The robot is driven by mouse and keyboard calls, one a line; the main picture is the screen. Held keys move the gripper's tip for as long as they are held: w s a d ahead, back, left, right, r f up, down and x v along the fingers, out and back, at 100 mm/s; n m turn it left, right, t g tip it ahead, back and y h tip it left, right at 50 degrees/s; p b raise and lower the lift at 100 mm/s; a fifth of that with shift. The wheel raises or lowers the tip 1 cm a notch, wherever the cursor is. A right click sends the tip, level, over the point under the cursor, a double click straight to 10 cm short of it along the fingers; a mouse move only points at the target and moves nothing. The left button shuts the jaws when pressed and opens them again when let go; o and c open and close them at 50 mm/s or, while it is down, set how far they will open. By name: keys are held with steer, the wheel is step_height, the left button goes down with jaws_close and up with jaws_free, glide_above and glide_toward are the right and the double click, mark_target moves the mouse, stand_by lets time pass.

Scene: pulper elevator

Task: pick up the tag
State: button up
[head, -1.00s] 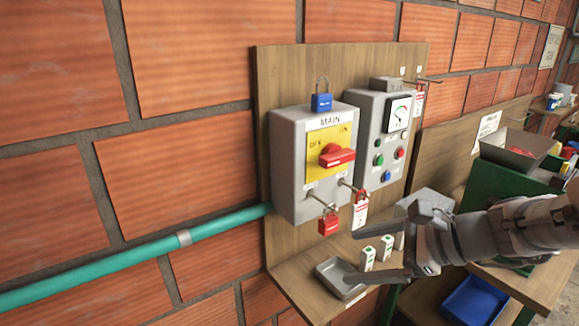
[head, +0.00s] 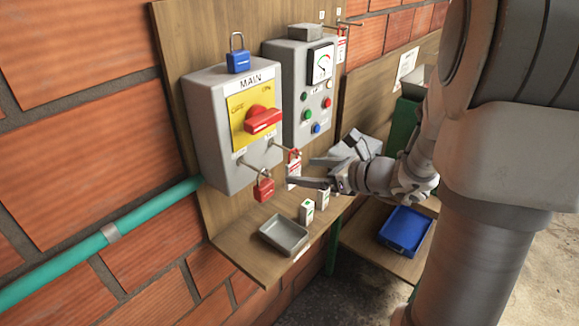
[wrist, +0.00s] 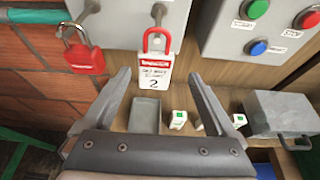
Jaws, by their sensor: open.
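The tag, white with a red top loop and red band, marked 2, hangs from a peg on the grey MAIN switch box (head: 222,135). It shows in the head view (head: 293,172) and the wrist view (wrist: 153,75). My gripper (head: 300,173) is open and points at the tag from the right. In the wrist view, the open fingers of my gripper (wrist: 158,76) stand left and right of the tag, which appears between their tips. I cannot tell how far the tips are from it. A second, similar tag (head: 341,48) hangs on a hook farther back.
A red padlock (head: 263,188) hangs left of the tag; a blue padlock (head: 238,55) sits atop the box. Below, a shelf holds a grey tray (head: 284,235) and small white boxes (head: 307,212). The control box (head: 302,100) is behind. A blue bin (head: 405,229) stands lower right.

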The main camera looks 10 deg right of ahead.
steer(key=shift+x, duration=0.95)
steer(key=x, duration=0.2)
steer(key=p+x, duration=0.1)
steer(key=x, duration=0.2)
steer(key=shift+a+r, duration=0.15)
steer(key=shift+a, duration=0.3)
steer(key=c, duration=1.4)
